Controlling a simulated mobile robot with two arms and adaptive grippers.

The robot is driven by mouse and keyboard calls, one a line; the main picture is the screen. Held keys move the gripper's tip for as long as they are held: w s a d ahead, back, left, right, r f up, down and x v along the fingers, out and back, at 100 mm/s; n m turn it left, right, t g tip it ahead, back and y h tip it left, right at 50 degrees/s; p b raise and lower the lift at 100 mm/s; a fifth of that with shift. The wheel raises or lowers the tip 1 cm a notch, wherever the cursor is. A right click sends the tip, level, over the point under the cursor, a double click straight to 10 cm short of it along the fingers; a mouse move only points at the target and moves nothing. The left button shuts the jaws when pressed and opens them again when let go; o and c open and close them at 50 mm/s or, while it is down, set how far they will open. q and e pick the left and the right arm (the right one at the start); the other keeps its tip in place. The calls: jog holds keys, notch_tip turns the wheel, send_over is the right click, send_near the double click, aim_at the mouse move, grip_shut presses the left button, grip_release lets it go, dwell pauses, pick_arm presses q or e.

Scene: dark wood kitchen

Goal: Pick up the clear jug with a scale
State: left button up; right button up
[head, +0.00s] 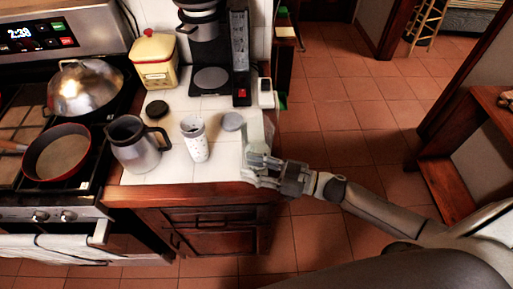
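A pale, see-through shape (257,130), which looks like the clear jug, stands at the right end of the white tiled counter (178,168). Its scale is too small to make out, and its lower part is hidden behind my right gripper. My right gripper (262,168) comes in from the right and is at the jug's near side, over the counter's front right corner. Its fingers overlap the jug in the head view; I cannot tell whether they touch it or how far apart they are. My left gripper is not in view.
A grey pot with a black handle (137,148), a white patterned cup (195,140), a grey round lid (232,121) and a black lid (157,108) are on the counter. A coffee maker (208,45) and yellow canister (155,62) stand behind. The stove is left; open floor (350,130) lies right.

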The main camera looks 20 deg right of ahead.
jog(key=shift+c, duration=0.5)
grip_shut()
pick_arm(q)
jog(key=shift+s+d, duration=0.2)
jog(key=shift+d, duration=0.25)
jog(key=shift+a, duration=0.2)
pick_arm(e)
jog(key=shift+r, duration=0.1)
jog(key=shift+r, duration=0.15)
